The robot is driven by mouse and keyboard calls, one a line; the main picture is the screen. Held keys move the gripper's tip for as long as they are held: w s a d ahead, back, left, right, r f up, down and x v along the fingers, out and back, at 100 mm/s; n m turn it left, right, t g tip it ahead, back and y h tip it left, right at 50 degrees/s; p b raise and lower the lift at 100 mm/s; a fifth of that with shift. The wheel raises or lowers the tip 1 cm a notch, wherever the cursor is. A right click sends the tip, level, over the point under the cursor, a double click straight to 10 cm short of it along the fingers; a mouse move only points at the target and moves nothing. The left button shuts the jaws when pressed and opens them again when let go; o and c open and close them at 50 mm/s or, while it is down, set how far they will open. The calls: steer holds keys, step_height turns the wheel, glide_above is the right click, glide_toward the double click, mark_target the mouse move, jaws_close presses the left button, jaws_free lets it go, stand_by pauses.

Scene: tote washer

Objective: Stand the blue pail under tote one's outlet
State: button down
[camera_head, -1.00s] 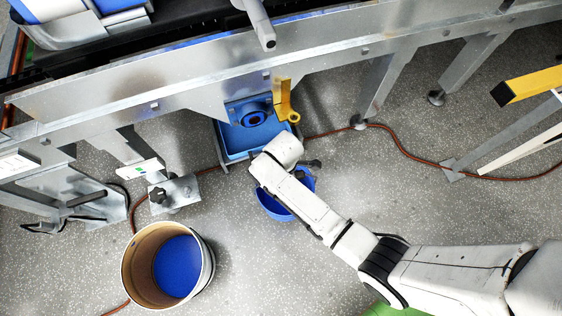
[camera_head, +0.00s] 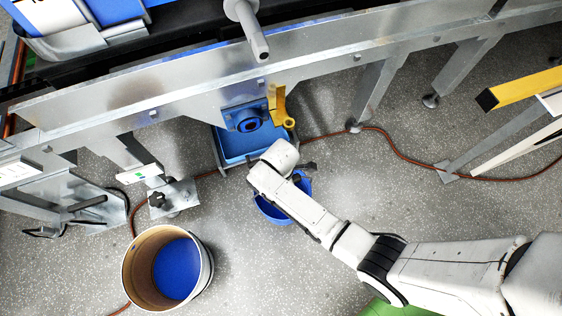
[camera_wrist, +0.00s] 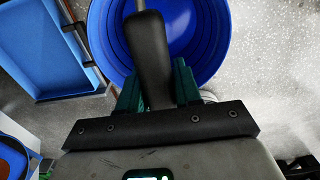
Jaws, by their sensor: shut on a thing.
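The blue pail (camera_head: 268,211) is at the front right of the outlet, partly hidden under my arm. In the wrist view the round open pail (camera_wrist: 212,45) fills the upper middle. My gripper (camera_wrist: 157,85) has its green fingers shut on the pail's black handle grip (camera_wrist: 149,45). In the head view the gripper is hidden behind my arm. The outlet (camera_head: 247,122) is a blue fitting with a dark opening under the metal frame, next to a yellow lever (camera_head: 279,108). I cannot tell whether the pail touches the floor.
A blue tray (camera_head: 231,150) lies below the outlet; it also shows in the wrist view (camera_wrist: 45,50). A large tan bin (camera_head: 135,259) with blue inside stands at lower left. An orange hose (camera_head: 400,150) crosses the floor. Frame legs stand on both sides.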

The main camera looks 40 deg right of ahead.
step_height(320, 180, down, 6)
steer(key=b, duration=0.4)
steer(key=shift+f, duration=0.4)
stand_by(0.8)
steer(key=shift+f, duration=0.2)
steer(key=shift+f+b, duration=0.15)
steer(key=shift+b, duration=0.15)
steer(key=shift+f+b, duration=0.35)
steer(key=shift+f, duration=0.35)
stand_by(0.6)
steer(key=shift+f+b, duration=0.4)
steer(key=shift+f, duration=0.25)
stand_by(0.4)
